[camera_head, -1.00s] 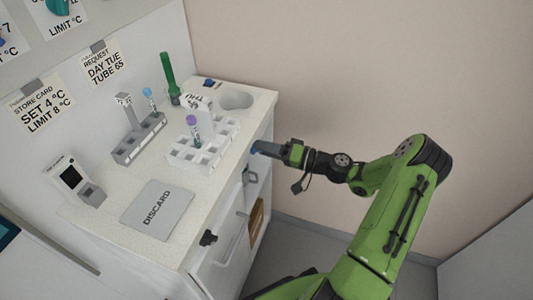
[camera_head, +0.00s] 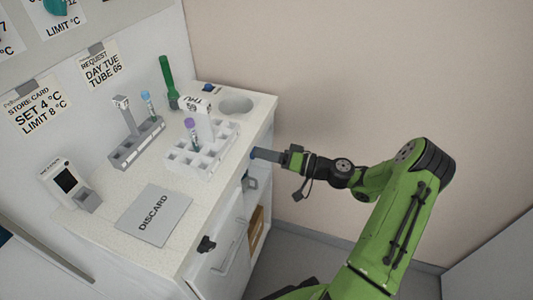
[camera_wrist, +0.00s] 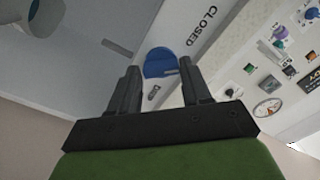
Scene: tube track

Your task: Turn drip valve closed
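The blue drip valve handle (camera_wrist: 160,63) shows in the wrist view, ahead of and between my fingertips. A "CLOSED" label (camera_wrist: 201,26) is on the white surface to its upper right, and a smaller label (camera_wrist: 153,92), too small to read, is below it. In the head view a small part of the blue handle (camera_head: 252,154) shows at the counter's right side, at the tip of my gripper (camera_head: 262,155). My gripper (camera_wrist: 158,68) is open in the wrist view, with one finger on each side of the handle. Contact cannot be made out.
The counter (camera_head: 112,183) carries a white tube rack (camera_head: 190,165), a grey rack (camera_head: 135,150), a "DISCARD" plate (camera_head: 153,213), a meter (camera_head: 66,180) and a green tube (camera_head: 168,80). A black knob (camera_head: 206,244) is on the cabinet front. The right wall is bare.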

